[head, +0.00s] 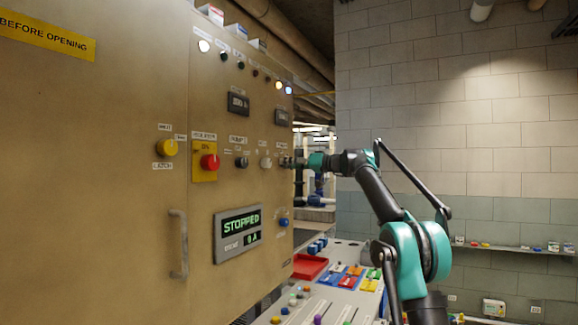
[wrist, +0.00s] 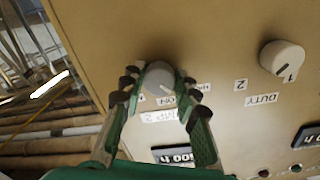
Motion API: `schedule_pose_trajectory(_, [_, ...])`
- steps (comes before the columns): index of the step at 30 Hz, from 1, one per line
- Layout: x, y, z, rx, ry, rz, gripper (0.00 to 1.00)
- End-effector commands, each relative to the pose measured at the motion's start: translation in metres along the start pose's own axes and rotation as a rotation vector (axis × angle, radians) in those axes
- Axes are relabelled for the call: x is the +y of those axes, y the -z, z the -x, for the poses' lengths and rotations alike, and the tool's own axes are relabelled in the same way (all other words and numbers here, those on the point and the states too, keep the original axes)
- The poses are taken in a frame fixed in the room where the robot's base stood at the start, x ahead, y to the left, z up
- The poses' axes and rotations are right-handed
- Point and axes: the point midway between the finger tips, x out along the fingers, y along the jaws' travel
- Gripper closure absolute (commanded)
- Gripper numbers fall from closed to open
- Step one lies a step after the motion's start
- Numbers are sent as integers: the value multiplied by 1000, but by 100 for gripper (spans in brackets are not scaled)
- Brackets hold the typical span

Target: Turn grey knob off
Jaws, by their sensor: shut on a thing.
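The grey knob (wrist: 160,76) sits on the beige cabinet front in the wrist view, next to labels, one of which seems to read PUMP 2. My gripper (wrist: 159,84) has its two fingers on either side of this knob and is shut on it. The knob's pointer mark cannot be made out, so its setting is unclear. In the head view my gripper (head: 286,162) is against the panel near its right edge and mostly covers the knob there.
A pale DUTY knob (wrist: 282,57) is beside it, also in the head view (head: 266,162). A black knob (head: 241,162), red button (head: 210,162) and yellow knob (head: 167,148) are farther left. A display (head: 238,233) reads STOPPED. A control desk (head: 335,300) stands below.

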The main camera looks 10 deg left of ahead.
Motion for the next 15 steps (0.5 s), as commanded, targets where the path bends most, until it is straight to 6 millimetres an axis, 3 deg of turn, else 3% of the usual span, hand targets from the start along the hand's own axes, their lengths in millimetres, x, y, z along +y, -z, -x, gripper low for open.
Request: schedule_pose_trajectory(15, [0,1,0,-9,-4,-416,99])
